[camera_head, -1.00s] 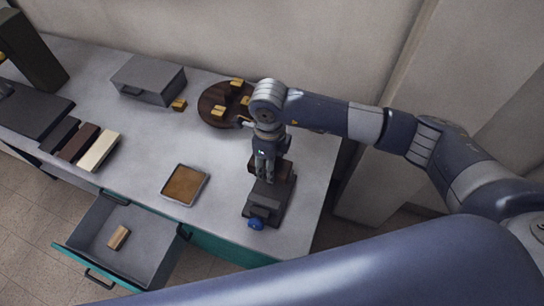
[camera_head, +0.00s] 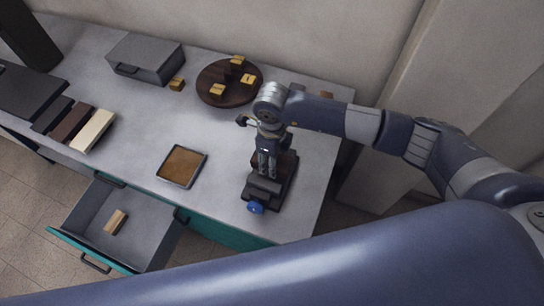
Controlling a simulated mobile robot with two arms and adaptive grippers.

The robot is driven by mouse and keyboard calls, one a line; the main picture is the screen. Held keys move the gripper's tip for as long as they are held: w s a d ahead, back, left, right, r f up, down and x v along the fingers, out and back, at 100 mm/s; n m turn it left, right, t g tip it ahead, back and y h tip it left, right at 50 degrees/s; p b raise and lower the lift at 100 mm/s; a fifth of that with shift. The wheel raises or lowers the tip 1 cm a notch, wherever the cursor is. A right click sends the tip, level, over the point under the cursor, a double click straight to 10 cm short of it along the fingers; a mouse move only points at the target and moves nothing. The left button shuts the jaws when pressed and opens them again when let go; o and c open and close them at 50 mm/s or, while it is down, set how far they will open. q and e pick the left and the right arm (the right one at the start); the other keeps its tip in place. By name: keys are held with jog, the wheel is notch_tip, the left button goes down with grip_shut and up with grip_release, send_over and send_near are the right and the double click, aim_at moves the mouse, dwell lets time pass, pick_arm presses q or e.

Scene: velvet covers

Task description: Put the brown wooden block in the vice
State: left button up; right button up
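A dark vice (camera_head: 263,190) with a blue handle (camera_head: 256,208) stands near the table's front right edge. My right gripper (camera_head: 267,175) points down at the vice's jaws from above. Its fingers look close together, but I cannot tell whether they are shut or hold anything. A dark brown piece (camera_head: 288,162) shows behind the fingers; I cannot tell whether it is a block or part of the vice. A light brown wooden block (camera_head: 116,222) lies in the open drawer (camera_head: 150,226). A longer dark brown block (camera_head: 72,122) lies in a row at the left. My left gripper is out of view.
A brown-bottomed tray (camera_head: 182,166) lies left of the vice. A round dark board (camera_head: 210,96) with several small yellowish blocks is behind it. A grey box (camera_head: 147,58) stands at the back. A cream block (camera_head: 93,130) lies in the left row.

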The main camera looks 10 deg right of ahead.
jog(key=o, duration=1.2)
notch_tip(320, 180, up, 12)
jog(key=shift+r, duration=0.1)
dwell(0.4)
